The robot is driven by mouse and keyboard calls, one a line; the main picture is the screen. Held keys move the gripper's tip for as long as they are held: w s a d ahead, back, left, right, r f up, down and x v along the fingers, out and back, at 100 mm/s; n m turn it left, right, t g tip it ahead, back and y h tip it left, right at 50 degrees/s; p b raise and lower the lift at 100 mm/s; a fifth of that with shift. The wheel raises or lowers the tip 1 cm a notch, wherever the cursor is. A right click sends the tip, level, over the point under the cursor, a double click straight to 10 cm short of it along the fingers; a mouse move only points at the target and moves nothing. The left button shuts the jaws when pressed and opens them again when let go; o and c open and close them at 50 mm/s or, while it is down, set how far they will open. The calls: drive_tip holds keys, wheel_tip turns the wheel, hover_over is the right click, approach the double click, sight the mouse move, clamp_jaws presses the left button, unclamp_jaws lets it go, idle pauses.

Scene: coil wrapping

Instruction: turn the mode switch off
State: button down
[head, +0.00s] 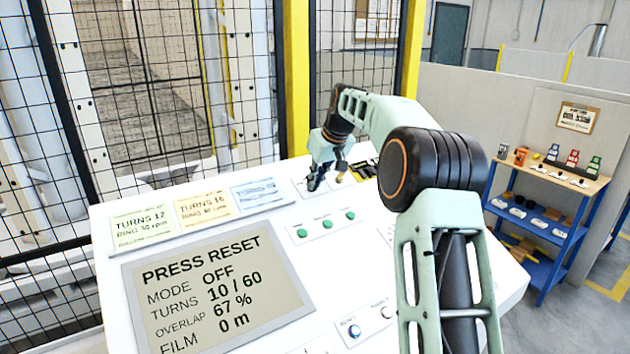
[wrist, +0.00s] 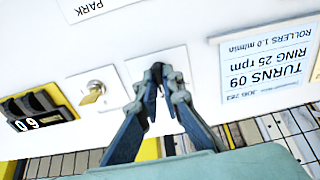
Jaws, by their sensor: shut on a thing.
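The mode switch (wrist: 160,90) sits on a white plate (wrist: 176,56) on the console, seen in the wrist view. My gripper (wrist: 158,74) is shut on it, one finger on each side, and the fingers hide most of it. In the head view my gripper (head: 313,185) is low at the far edge of the console (head: 345,245), where the switch itself is too small and covered to make out. The console screen (head: 220,290) reads PRESS RESET, MODE OFF, TURNS 10 / 60, OVERLAP 67 %, FILM 0 m.
A brass key switch (wrist: 95,92) and a thumbwheel counter (wrist: 38,108) showing 09 sit beside the mode switch. Job cards (head: 203,207) lie left of my gripper. Green buttons (head: 325,224) are nearer. A mesh fence (head: 150,90) stands behind.

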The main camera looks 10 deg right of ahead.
drive_tip(key=c, duration=2.1)
unclamp_jaws()
drive_tip(key=shift+r, duration=0.1)
drive_tip(key=v, duration=1.2)
